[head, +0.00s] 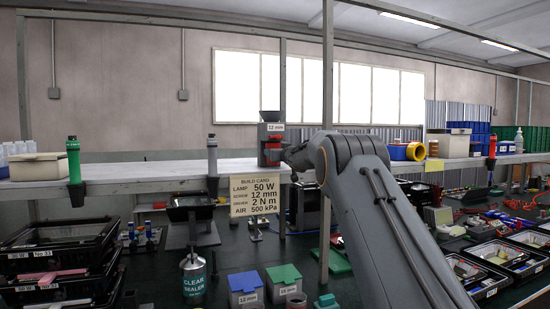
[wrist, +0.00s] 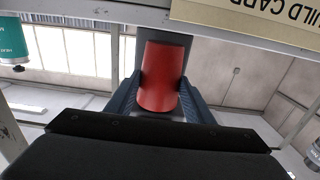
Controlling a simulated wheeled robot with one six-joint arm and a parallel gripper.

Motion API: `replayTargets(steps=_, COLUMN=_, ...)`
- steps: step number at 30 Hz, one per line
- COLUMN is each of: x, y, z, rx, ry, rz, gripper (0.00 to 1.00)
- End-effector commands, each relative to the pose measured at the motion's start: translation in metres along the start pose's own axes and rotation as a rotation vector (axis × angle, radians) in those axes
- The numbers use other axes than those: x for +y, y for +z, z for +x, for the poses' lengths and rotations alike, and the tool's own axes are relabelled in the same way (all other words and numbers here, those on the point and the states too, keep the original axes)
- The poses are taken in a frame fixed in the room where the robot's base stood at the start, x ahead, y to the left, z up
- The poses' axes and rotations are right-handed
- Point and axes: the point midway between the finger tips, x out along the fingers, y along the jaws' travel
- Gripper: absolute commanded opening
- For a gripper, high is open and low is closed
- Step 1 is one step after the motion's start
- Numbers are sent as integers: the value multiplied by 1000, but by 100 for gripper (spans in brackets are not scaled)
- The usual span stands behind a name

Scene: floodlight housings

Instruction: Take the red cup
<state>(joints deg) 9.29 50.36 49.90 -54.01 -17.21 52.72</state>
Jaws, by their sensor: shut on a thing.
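The red cup (wrist: 163,72) fills the middle of the wrist view, between the two dark blue fingers of my gripper (wrist: 160,98), which is shut on it. A grey upright body shows right behind the cup. In the head view a small part of the red cup (head: 272,154) shows in the grey dispenser (head: 271,131) labelled 12 mm, at the shelf's front edge. My arm comes in from the right and its end hides part of this spot. I cannot tell whether the cup still touches the dispenser.
The build card (head: 255,196) hangs just below the dispenser. The white shelf (head: 140,172) runs left, with a green-handled tool (head: 73,160) and a grey-handled tool (head: 212,155) at its edge. Black trays (head: 60,240) and lidded boxes (head: 284,276) stand below.

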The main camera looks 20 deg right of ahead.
Motion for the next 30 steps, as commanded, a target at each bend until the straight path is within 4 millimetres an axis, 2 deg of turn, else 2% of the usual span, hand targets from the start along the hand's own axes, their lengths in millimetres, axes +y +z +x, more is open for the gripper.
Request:
replayTargets(steps=14, x=0, y=3, z=-54, rx=-1, ry=1, rz=1, gripper=23)
replayTargets(steps=30, x=1, y=2, z=-148, rx=0, ry=2, rz=0, gripper=23)
